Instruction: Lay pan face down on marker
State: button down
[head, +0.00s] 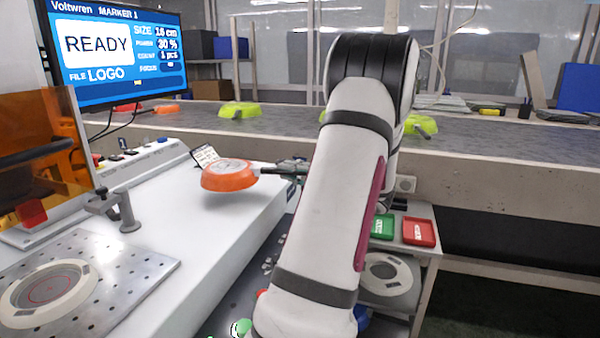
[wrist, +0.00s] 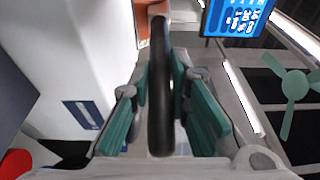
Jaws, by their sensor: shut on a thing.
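The orange pan (head: 228,182) hangs in the air above the white bench top, left of my arm in the head view. A grey round disc on it faces up, and its inside is not visible. My gripper (head: 290,169) is shut on the pan's black handle, partly hidden by my arm. In the wrist view the dark handle (wrist: 160,85) runs between the teal fingers of my gripper (wrist: 166,108). The marker's perforated metal plate (head: 140,268) lies at lower left, with a pale ring-shaped fixture (head: 18,314) on it. The pan is apart from the fixture.
A monitor (head: 110,90) reads READY. A metal clamp post (head: 127,212) and an orange guard (head: 40,150) stand beside the plate. Green pans (head: 238,110) sit on the conveyor (head: 300,122) behind. Green and red trays (head: 418,232) are right of my arm.

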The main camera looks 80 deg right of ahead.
send_over(265, 196)
jog(key=shift+w+r+p, duration=0.1)
jog(key=shift+w+p, duration=0.15)
jog(key=shift+p, duration=0.1)
notch_tip(265, 196, down, 4)
jog(key=b, duration=0.4)
jog(key=shift+s+d, duration=0.1)
jog(key=shift+f+b, duration=0.25)
jog(key=shift+b, duration=0.35)
dwell(1.2)
jog(key=c, duration=1.4)
grip_release()
jog(key=shift+c, duration=0.2)
jog(key=shift+f, duration=0.15)
jog(key=shift+s+f, duration=0.1)
jog(key=shift+f, duration=0.1)
jog(key=v, duration=1.2)
jog(key=shift+r, duration=0.45)
